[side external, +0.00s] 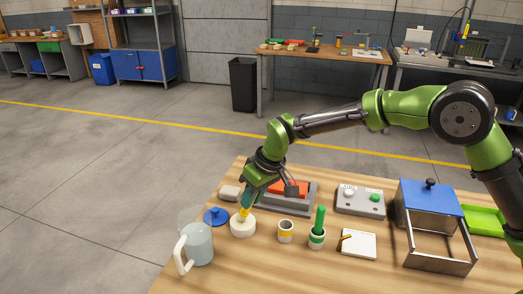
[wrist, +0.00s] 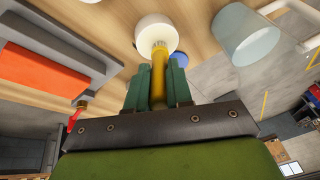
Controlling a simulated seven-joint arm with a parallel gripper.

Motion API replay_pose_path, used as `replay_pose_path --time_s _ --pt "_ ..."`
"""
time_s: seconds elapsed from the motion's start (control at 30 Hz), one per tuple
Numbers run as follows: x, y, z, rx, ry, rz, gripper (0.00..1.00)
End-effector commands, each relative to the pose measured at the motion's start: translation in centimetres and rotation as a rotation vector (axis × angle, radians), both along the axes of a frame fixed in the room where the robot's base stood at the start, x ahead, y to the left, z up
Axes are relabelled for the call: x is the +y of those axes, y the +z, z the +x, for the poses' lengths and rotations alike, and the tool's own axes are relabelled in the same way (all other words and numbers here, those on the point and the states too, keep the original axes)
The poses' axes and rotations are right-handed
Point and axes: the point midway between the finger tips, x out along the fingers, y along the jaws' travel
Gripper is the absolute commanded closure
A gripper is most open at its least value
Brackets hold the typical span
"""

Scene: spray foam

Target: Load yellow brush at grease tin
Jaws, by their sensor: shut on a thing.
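My gripper (side external: 247,200) is shut on the yellow brush (side external: 243,213) and points down at the white round grease tin (side external: 242,228). The brush's lower end is at the tin's top; whether it touches the inside is hidden. In the wrist view, the yellow brush handle (wrist: 158,80) sits between the green fingers (wrist: 157,88), and its tip overlaps the white tin (wrist: 156,30). A blue lid (side external: 216,216) lies on the table just left of the tin.
A clear jug (side external: 199,244) stands at front left. A grey fixture with a red block (side external: 290,187) is behind. A blue-topped box (side external: 430,196) stands far right.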

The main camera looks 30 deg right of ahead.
Motion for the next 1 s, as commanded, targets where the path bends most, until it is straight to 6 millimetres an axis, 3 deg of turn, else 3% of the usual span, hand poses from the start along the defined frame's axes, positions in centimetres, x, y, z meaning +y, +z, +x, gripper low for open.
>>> replay_pose_path --time_s 0.23,1.0 --pt "0.0 0.3 -0.1 0.003 0.000 -0.001 1.00" --pt "0.0 6.5 0.0 -0.001 0.001 -0.001 1.00"
